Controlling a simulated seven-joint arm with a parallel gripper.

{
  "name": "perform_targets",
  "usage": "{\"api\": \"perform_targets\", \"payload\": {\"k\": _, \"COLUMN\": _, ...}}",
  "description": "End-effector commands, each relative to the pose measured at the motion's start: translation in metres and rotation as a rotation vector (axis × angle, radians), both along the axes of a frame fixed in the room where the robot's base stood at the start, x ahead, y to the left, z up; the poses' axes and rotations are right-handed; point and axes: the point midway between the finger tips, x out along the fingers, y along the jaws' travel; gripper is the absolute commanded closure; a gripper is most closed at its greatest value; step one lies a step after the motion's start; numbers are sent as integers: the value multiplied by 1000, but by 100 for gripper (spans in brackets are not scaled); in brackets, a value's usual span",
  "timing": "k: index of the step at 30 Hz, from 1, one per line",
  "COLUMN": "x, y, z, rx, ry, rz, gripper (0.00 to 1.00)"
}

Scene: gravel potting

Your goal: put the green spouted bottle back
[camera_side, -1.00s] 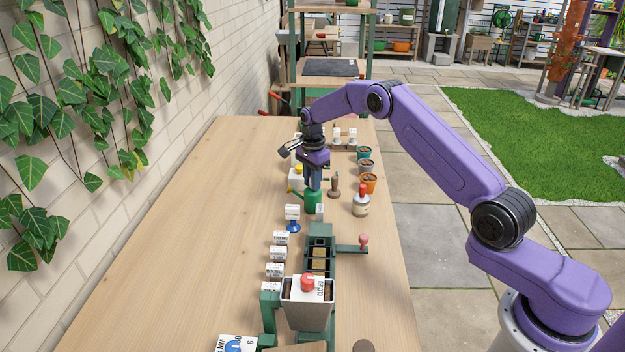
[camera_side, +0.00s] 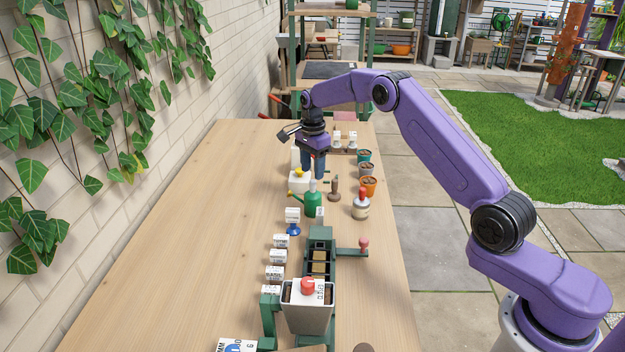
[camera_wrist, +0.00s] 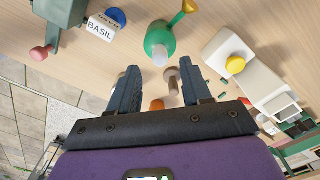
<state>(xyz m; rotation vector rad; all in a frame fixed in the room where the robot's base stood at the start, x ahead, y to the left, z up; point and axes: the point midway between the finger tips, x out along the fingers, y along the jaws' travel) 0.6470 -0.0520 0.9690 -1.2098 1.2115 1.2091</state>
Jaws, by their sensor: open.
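The green spouted bottle (camera_side: 312,203) stands upright on the wooden table, its spout pointing left in the side view. In the wrist view the green spouted bottle (camera_wrist: 160,42) lies beyond the fingertips, its spout toward the upper right. My gripper (camera_side: 313,176) is above and behind the bottle in the side view, apart from it. In the wrist view my gripper (camera_wrist: 158,75) has its two fingers spread with nothing held between them.
A white container with a yellow knob (camera_side: 298,180) is close behind the bottle. A brown tool (camera_side: 334,190), a jar with a red top (camera_side: 361,204) and small pots (camera_side: 369,186) stand to the right. A label on a blue base (camera_side: 293,217) is in front. The table's left side is clear.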

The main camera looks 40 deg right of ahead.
Motion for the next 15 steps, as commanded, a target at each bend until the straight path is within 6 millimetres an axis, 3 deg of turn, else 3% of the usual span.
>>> {"api": "perform_targets", "payload": {"k": 6, "x": 1, "y": 0, "z": 42, "rx": 0, "ry": -4, "rz": 0, "gripper": 52}}
{"api": "perform_targets", "payload": {"k": 15, "x": 0, "y": 0, "z": 66, "rx": 0, "ry": -1, "rz": 0, "gripper": 52}}
